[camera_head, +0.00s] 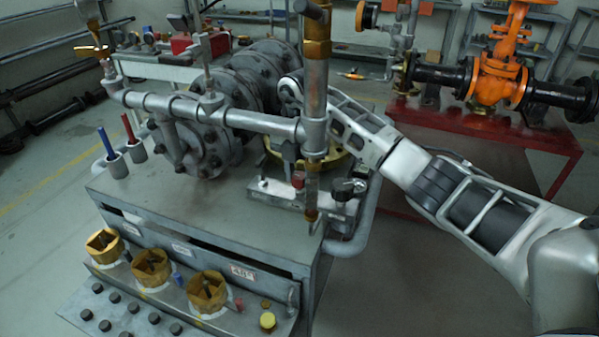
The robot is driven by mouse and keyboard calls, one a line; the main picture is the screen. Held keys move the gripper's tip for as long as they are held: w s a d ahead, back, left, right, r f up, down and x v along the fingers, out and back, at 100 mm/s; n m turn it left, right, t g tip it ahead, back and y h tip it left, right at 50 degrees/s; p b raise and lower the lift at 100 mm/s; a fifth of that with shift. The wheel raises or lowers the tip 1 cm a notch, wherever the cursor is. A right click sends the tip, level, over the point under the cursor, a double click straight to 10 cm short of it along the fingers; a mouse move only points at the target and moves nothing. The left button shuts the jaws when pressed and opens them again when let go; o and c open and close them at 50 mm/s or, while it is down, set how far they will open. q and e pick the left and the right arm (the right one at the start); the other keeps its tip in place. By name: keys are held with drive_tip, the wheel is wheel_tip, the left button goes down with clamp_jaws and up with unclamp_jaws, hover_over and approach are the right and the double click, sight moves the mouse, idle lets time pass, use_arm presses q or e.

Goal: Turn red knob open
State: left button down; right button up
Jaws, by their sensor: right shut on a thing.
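The small red knob (298,180) shows near the front of the fitting on top of the grey bench, just left of the vertical pipe. My right arm comes in from the right and bends down behind the grey horizontal pipe. My right gripper (290,158) points down just above and at the red knob, partly hidden by the pipe. It is shut on the red knob; the fingertips are small and dark, so the exact contact is hard to see. My left gripper is not in view.
A vertical pipe (315,95) and a horizontal pipe (225,117) stand close around the gripper. A black knob (346,186) is just right of the red knob. The bench top (190,205) is clear in front. An orange valve (497,80) stands on a red table behind.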

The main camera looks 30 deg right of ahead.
drive_tip(key=n, duration=0.3)
drive_tip(key=shift+r, duration=0.1)
drive_tip(key=n, duration=0.5)
drive_tip(key=shift+n, duration=0.3)
drive_tip(key=n, duration=0.4)
drive_tip(key=shift+n+b, duration=0.3)
drive_tip(key=shift+b, duration=0.05)
drive_tip(key=n, duration=0.2)
drive_tip(key=shift+n, duration=0.4)
use_arm(q)
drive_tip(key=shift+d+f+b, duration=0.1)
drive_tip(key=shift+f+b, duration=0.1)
drive_tip(key=shift+b, duration=0.1)
use_arm(e)
drive_tip(key=shift+n, duration=0.8)
drive_tip(key=o, duration=1)
drive_tip(key=shift+c, duration=0.2)
